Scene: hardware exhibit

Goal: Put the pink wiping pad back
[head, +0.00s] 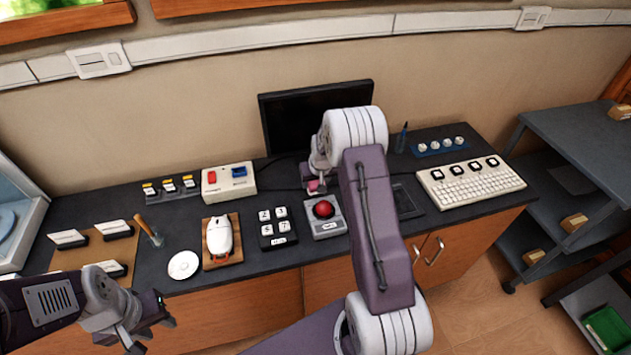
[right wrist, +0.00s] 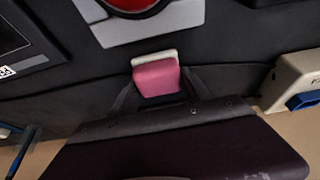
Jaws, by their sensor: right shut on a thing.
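The pink wiping pad (right wrist: 156,78), with a pale edge, sits between the fingers of my right gripper (right wrist: 158,92) in the right wrist view. That gripper is shut on it. In the head view a bit of the pad (head: 314,186) shows beside my right gripper (head: 320,184), behind the red button box and in front of the monitor. My arm hides part of that area. I cannot tell whether the pad touches the desk. My left gripper (head: 150,334) is open and empty at the lower left, in front of the desk edge.
The red button box (head: 324,210) stands close in front of the right gripper. A beige box (head: 228,182) with red and blue parts is to the left, a black tablet (head: 407,201) and a keyboard (head: 470,183) to the right. The monitor (head: 290,118) stands behind.

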